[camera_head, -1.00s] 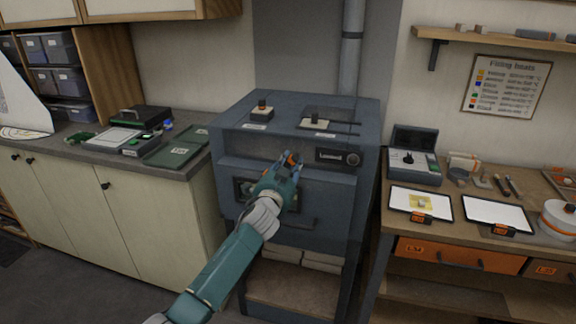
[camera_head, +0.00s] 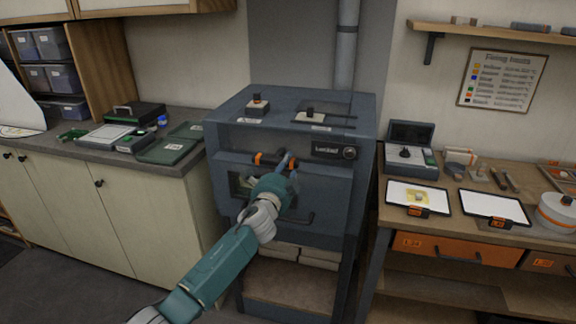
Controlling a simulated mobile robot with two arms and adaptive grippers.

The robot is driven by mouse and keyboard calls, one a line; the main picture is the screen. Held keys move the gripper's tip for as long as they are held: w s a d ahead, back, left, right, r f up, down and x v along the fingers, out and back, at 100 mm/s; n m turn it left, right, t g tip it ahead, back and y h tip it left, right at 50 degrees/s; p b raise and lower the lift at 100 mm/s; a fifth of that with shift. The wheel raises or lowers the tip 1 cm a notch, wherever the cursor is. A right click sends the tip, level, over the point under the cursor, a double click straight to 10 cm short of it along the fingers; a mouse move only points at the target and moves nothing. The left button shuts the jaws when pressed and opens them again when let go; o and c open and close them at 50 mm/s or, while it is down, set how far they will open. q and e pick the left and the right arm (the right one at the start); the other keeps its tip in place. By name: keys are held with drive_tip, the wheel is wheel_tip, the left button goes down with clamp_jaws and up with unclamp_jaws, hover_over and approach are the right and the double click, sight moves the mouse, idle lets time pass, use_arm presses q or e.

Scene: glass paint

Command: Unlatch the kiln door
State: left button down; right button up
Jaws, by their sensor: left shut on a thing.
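The blue-grey kiln (camera_head: 232,112) stands in the middle of the head view. Its front door (camera_head: 335,185) has a small window, partly hidden by my arm, and a dark handle (camera_head: 308,219) low down. The door looks closed. A dark latch bar with orange bands (camera_head: 260,159) lies across the upper part of the door. My left gripper (camera_head: 287,161) is at the right end of this bar, shut on it; the fingers partly hide the contact. A small dark display (camera_head: 333,151) beside the bar bears white text too small to read surely. My right gripper is not in view.
A left counter (camera_head: 60,147) holds green trays and boxes. A wooden workbench (camera_head: 450,228) at right carries framed white panels, a dark case and a round white pot. Small pieces stand on the kiln top. The space before the kiln holds only my arm.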

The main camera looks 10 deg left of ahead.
use_arm(q)
drive_tip(key=shift+f, duration=0.15)
idle(0.3)
drive_tip(key=c, duration=1.3)
unclamp_jaws()
drive_tip(key=shift+c, duration=0.2)
drive_tip(key=s, duration=1.2)
drive_tip(key=shift+a, duration=0.25)
drive_tip(key=shift+f, duration=0.1)
